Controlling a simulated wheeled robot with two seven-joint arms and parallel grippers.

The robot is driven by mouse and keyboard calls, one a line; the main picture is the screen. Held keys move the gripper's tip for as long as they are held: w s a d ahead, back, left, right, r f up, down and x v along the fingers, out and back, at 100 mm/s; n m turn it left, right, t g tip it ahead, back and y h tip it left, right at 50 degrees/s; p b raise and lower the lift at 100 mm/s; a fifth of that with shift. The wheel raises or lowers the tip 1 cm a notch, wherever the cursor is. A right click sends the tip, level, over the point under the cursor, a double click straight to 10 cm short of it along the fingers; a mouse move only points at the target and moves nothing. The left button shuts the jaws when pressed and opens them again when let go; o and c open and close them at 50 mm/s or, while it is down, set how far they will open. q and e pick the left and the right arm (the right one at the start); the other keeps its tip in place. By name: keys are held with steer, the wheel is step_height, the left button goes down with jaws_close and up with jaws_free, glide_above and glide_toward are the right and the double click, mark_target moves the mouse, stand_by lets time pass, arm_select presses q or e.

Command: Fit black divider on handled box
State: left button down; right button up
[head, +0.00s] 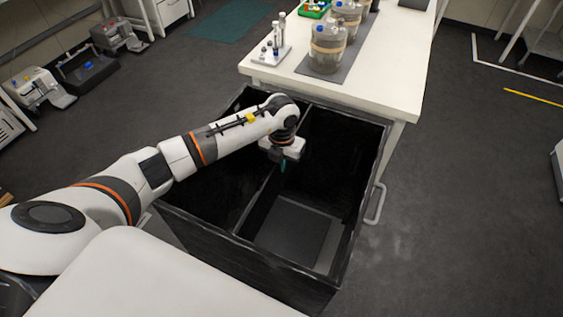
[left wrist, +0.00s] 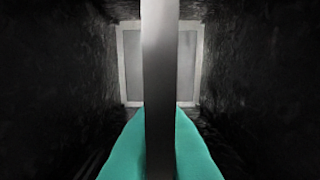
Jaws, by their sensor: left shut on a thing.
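The handled box (head: 250,262) is a large open black box. A bent grey handle (head: 378,205) is on its right side. The black divider (head: 257,207) is a thin panel standing inside the box, running from the far wall toward the near wall. My left gripper (head: 284,163) is over the box's middle, shut on the divider's top edge. In the left wrist view the teal fingertips (left wrist: 160,150) lie on both sides of the divider (left wrist: 160,80), seen edge-on. Whether its lower edge touches the floor is hidden. My right gripper is not in view.
A white table (head: 385,85) stands against the far side of the box, with bottles (head: 326,47) on a grey mat and a small white rack (head: 268,53). Lab devices (head: 38,88) stand at the upper left. The floor right of the box is clear.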

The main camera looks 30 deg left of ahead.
mark_target(281, 177)
arm_select(q)
steer(key=shift+f, duration=0.25)
stand_by(0.3)
steer(key=shift+f+b, duration=0.55)
steer(key=shift+f, duration=0.2)
steer(key=shift+f+b, duration=0.55)
steer(key=shift+b, duration=0.1)
steer(key=shift+f, duration=0.15)
stand_by(0.3)
steer(key=shift+f+b, duration=0.55)
steer(key=shift+f, duration=0.05)
steer(key=shift+f, duration=0.25)
steer(key=shift+f+b, duration=0.4)
steer(key=shift+b, duration=0.1)
steer(key=shift+f, duration=0.3)
